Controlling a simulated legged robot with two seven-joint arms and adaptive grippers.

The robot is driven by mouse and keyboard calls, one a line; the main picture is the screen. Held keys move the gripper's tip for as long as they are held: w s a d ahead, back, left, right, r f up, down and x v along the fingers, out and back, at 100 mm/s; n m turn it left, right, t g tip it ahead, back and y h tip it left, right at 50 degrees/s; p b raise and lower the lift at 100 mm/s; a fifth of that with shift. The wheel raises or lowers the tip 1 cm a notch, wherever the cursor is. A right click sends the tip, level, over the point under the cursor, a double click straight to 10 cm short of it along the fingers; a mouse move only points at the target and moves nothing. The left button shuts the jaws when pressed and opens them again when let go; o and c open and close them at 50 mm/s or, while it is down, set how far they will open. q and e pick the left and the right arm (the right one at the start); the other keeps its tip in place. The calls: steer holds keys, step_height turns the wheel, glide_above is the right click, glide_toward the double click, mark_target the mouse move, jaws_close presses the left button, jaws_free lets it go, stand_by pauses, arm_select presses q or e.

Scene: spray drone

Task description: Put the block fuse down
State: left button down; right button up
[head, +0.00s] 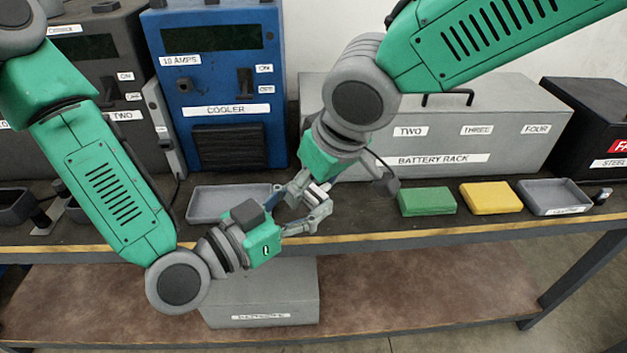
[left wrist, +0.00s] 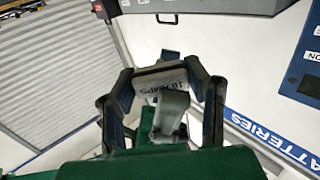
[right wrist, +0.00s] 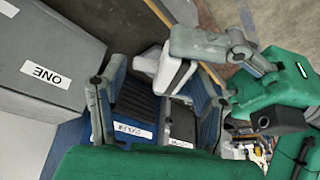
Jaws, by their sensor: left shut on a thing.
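The block fuse (head: 318,190) is a small pale block held in the air above the workbench's front edge. In the left wrist view, the fuse (left wrist: 163,80) carries a "10 AMPS" label and sits between the fingers of my left gripper (left wrist: 162,90), which is shut on it. In the head view, my left gripper (head: 318,205) meets my right gripper (head: 304,190) around the fuse. In the right wrist view, my right gripper (right wrist: 160,90) has its fingers spread apart, with the fuse (right wrist: 168,75) near its fingertips. Whether they touch it is unclear.
A grey tray (head: 222,214) lies behind the grippers. A green block (head: 427,201), a yellow block (head: 490,197) and another grey tray (head: 553,198) lie to the right. The blue cooler box (head: 220,80) and grey battery rack (head: 500,130) stand behind. The bench edge (head: 440,232) runs below the grippers.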

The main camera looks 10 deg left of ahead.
steer(key=c, duration=0.7)
arm_select(q)
steer(key=c, duration=0.8)
jaws_free()
arm_select(e)
steer(key=shift+c, duration=0.2)
